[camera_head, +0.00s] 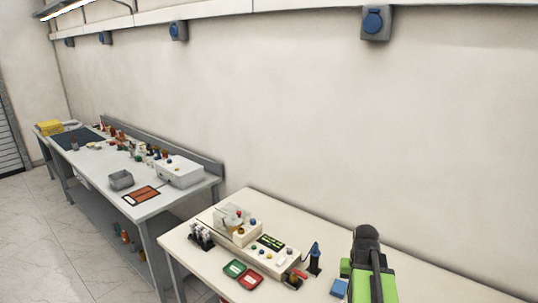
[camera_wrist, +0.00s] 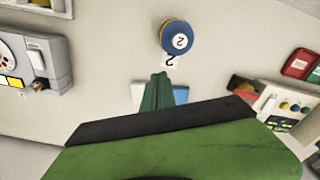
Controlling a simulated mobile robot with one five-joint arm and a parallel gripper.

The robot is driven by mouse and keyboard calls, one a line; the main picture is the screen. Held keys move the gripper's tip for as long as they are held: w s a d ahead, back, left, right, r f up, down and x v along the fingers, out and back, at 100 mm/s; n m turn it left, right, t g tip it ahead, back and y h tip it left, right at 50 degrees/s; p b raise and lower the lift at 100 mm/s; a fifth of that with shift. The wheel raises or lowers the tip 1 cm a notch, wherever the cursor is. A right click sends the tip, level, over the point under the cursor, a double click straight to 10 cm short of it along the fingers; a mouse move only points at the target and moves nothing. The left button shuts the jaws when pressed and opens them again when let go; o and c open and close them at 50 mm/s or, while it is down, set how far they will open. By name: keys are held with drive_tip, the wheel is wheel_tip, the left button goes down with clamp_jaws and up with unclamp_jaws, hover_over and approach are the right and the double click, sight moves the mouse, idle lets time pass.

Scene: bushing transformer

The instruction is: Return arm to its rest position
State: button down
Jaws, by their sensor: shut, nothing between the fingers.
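My gripper (camera_wrist: 157,80) shows in the wrist view as a narrow dark green pair of fingers, closed together with nothing between them. It is above the pale tabletop, near a round blue piece (camera_wrist: 178,38) marked 2. A blue block (camera_wrist: 181,95) shows partly beside the fingers. In the head view my green and black arm (camera_head: 369,268) is at the lower right, over the near table (camera_head: 440,285). The fingertips cannot be made out there.
The near table holds a cream control box (camera_head: 272,250), a red tray (camera_head: 250,279), a green tray (camera_head: 234,268) and a blue block (camera_head: 339,288). A longer workbench (camera_head: 150,205) with a white box (camera_head: 180,171) stands at left. The table's right side looks clear.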

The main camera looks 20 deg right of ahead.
drive_tip(key=w+a+n, duration=0.3)
drive_tip(key=a, duration=1.2)
drive_tip(key=w+a+n, duration=0.3)
drive_tip(key=a, duration=1.2)
wheel_tip(320, 180, down, 9)
drive_tip(key=s+d+b, duration=0.1)
drive_tip(key=s+b, duration=0.1)
drive_tip(key=b, duration=0.6)
drive_tip(key=shift+s+d+b, duration=0.15)
drive_tip(key=shift+s+b, duration=0.1)
drive_tip(key=shift+b, duration=0.15)
drive_tip(key=shift+r, duration=0.1)
drive_tip(key=shift+s, duration=0.1)
